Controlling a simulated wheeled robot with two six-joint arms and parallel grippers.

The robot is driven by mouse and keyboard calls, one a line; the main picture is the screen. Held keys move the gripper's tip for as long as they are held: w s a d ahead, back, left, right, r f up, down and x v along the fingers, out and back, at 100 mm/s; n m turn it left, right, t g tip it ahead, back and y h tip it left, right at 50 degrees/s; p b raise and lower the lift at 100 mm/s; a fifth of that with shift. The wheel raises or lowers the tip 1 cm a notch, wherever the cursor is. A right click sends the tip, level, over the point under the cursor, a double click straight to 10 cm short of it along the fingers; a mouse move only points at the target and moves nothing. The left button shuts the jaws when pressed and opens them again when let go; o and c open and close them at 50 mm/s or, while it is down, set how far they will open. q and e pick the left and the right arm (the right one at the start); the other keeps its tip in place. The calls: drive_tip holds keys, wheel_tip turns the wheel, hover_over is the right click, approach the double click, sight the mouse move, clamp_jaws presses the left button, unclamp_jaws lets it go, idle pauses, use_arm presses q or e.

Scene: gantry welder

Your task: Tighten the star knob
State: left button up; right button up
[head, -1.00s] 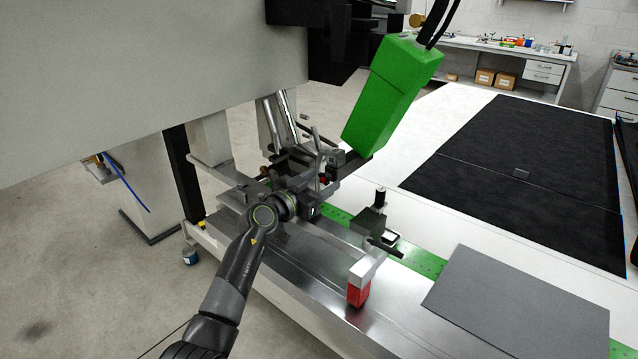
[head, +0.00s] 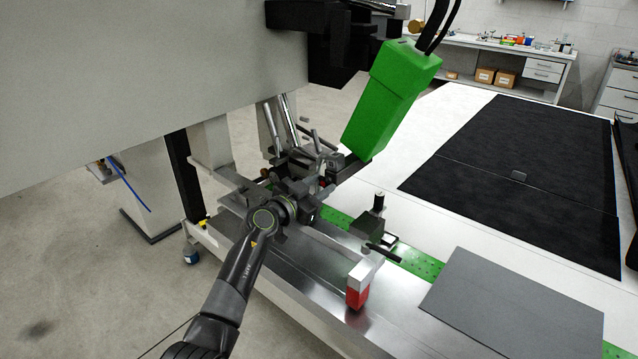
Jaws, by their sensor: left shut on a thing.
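My left arm reaches up from the bottom left, and my left gripper (head: 305,207) is at the cluttered metal bracket assembly (head: 300,180) below the tilted green torch housing (head: 390,100). The gripper is shut on a small part there, which I take to be the star knob. The wrist and the surrounding brackets hide the knob, so its shape and how tight it sits cannot be seen. My right gripper is not in view.
A red-tipped clamp bar (head: 358,292) and a small dark clamp (head: 372,228) stand on the table to the right. A grey plate (head: 515,305) lies at the front right. The large grey gantry beam (head: 140,80) overhangs at upper left.

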use_arm(q)
drive_tip(key=o, duration=1)
drive_tip(key=shift+s+a, duration=0.4)
drive_tip(key=shift+s, duration=0.05)
drive_tip(key=p+v, duration=0.2)
drive_tip(key=v, duration=1.4)
drive_tip(key=shift+s+p, duration=0.2)
drive_tip(key=shift+p, duration=0.1)
